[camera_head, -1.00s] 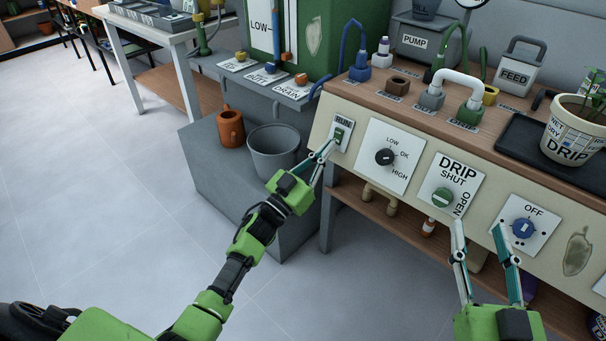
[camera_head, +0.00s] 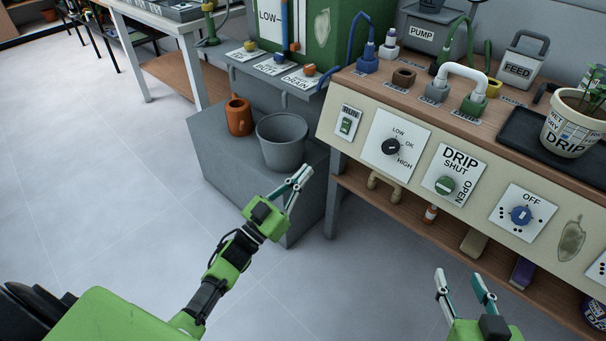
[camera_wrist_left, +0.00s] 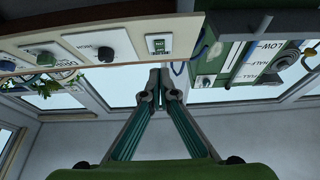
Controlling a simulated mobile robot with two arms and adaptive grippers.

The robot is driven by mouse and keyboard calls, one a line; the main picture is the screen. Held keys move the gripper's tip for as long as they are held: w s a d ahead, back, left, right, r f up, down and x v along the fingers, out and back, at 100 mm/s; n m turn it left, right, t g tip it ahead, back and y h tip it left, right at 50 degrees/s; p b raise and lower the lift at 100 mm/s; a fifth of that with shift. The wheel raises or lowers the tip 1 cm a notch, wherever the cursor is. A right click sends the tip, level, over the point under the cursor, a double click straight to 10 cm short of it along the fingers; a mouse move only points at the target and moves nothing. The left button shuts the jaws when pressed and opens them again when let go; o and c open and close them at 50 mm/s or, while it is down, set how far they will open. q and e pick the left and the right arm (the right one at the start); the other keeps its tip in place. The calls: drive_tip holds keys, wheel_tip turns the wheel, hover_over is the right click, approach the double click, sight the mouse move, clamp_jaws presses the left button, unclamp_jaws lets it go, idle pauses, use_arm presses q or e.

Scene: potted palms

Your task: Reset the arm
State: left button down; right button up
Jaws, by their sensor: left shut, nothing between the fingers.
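My left gripper (camera_head: 299,178) is shut and empty, held in front of the grey step below the bench, clear of the panel. In the left wrist view its fingertips (camera_wrist_left: 160,78) meet in the middle. My right gripper (camera_head: 459,282) is open and empty, low in front of the bench at the lower right. The green RUN switch (camera_head: 346,125) is on the panel's left end, apart from my left gripper; it also shows in the left wrist view (camera_wrist_left: 159,45).
The bench panel carries a black dial (camera_head: 391,147), a green DRIP knob (camera_head: 445,185) and a blue knob (camera_head: 521,215). A grey bucket (camera_head: 282,142) and an orange mug (camera_head: 239,116) stand on the grey step (camera_head: 225,165). The floor at left is free.

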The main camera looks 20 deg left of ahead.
idle(0.4)
